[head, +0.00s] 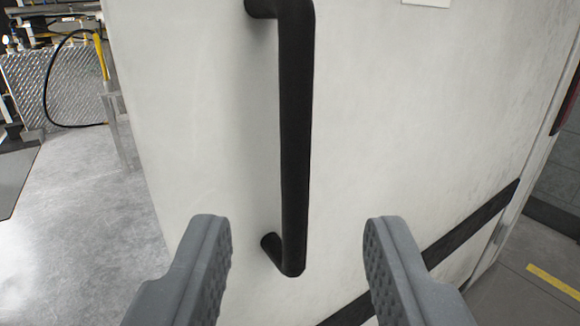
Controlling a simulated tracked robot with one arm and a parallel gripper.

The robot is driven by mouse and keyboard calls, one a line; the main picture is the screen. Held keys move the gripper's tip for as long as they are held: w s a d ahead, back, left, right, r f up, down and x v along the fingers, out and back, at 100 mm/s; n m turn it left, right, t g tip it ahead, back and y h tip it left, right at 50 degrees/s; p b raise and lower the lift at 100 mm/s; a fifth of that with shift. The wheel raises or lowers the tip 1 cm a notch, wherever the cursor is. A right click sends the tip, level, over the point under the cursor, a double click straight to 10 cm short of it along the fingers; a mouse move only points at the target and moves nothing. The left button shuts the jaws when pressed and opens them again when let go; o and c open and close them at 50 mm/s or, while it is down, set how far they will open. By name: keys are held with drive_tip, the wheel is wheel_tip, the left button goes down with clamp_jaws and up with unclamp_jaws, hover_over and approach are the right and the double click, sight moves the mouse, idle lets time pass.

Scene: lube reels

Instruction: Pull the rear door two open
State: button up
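A white door panel (400,120) fills the middle of the head view. A black vertical bar handle (296,130) is fixed to it, with a bent mount at its top and another at its bottom. My gripper (298,235) is open, with one grey finger on each side of the handle's lower end in the picture. Neither finger touches the handle visibly, and I cannot tell how far apart they are in depth. The door's left edge shows, and a black strip (470,228) crosses its lower right.
At the left are a shiny metal floor (75,210), a diamond-plate panel (60,85), a black hose (45,95) and a yellow part (101,60). At the right, grey ground with a yellow line (553,281) shows beyond the door.

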sight(296, 126)
drive_tip(key=shift+w+a+b, duration=0.15)
drive_tip(key=shift+w+b, duration=0.3)
drive_tip(key=shift+w, duration=2.95)
drive_tip(key=shift+w+a+b, duration=0.15)
drive_tip(key=shift+w+b, duration=0.25)
drive_tip(key=shift+w, duration=3)
